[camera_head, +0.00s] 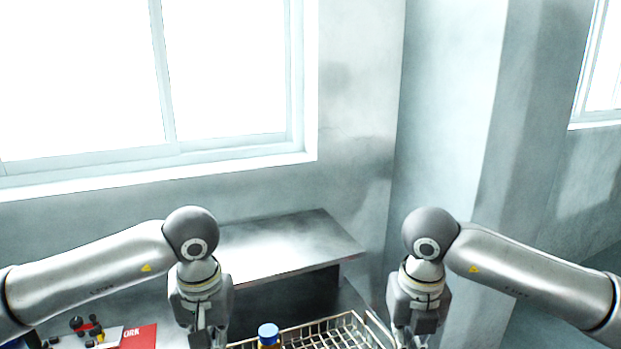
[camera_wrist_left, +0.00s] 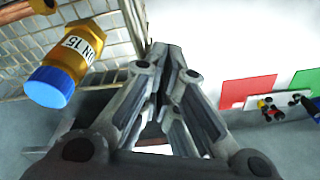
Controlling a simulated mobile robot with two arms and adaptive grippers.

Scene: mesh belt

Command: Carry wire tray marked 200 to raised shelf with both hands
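The wire tray (camera_head: 348,326) is a pale metal mesh basket at the bottom of the head view, cut off by the frame edge. Its mesh also shows at the upper left of the left wrist view (camera_wrist_left: 112,48). No 200 mark is readable. My left gripper (camera_head: 207,342) is at the tray's left end. In the left wrist view its fingertips (camera_wrist_left: 166,50) are together at the tray's rim and appear closed on it. My right gripper (camera_head: 413,342) points down at the tray's right end; its fingertips are too hidden to judge. The raised shelf (camera_head: 290,243) is a grey metal slab behind the tray.
An amber bottle with a blue cap (camera_head: 268,336) is in the tray; its label partly reads 15 in the left wrist view (camera_wrist_left: 72,62). A red card (camera_head: 139,337) and small dark-knobbed parts (camera_head: 88,327) lie left. The shelf top looks empty. A wall and window stand behind.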

